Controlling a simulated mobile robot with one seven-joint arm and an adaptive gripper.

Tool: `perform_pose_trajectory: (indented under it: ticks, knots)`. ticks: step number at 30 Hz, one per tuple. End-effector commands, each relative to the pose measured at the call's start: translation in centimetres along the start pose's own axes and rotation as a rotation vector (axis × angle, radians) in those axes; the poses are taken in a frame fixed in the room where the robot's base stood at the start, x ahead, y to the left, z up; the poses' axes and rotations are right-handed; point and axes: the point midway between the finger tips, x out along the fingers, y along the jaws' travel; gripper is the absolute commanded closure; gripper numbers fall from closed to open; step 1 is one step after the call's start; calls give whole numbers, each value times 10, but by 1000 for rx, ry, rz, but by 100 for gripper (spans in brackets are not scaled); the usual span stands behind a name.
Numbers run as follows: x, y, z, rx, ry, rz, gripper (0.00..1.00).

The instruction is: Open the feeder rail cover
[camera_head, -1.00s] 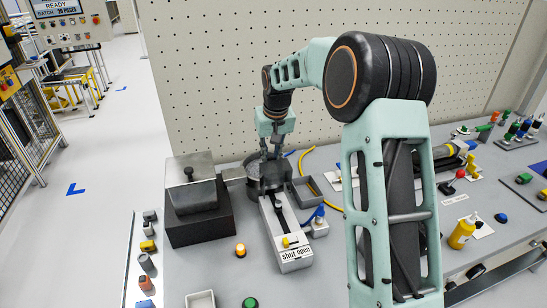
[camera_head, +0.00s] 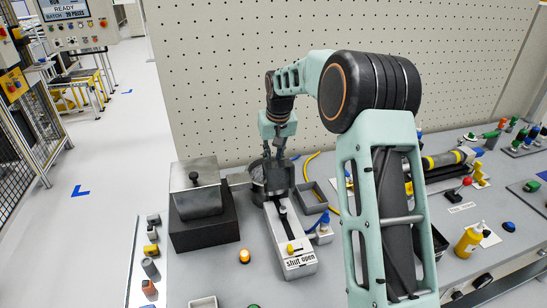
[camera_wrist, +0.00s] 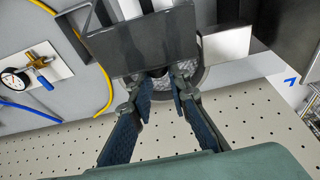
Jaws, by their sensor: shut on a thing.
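The feeder rail (camera_head: 299,258) is a long pale box with a dark slot, a yellow knob (camera_head: 290,248) and a "shut open" label at its near end. The yellow knob stands on the "shut" side. My gripper (camera_head: 278,176) is at the rail's far end, by the round feeder bowl (camera_head: 257,178). In the wrist view, my gripper (camera_wrist: 160,88) is closed in on a small dark part at the edge of a dark grey plate, which looks like the rail cover (camera_wrist: 145,42). The fingertips partly hide the held part. The plate looks tilted; how far cannot be told.
A metal box with a knob (camera_head: 197,190) stands on a black block to the left. A grey tray (camera_head: 311,207) and a yellow hose (camera_head: 306,166) are close on the right. The pegboard wall (camera_head: 220,80) rises behind. An orange button (camera_head: 244,257) is in front.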

Motion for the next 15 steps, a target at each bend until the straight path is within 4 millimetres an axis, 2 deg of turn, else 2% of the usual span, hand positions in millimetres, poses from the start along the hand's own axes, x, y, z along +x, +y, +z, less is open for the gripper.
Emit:
perform_pose_trajectory:
  ticks: [1,6,15]
  knots:
    - [1,0,0,0,2,-1,82]
    - [1,0,0,0,0,-1,66]
    - [-1,0,1,0,-1,0,66]
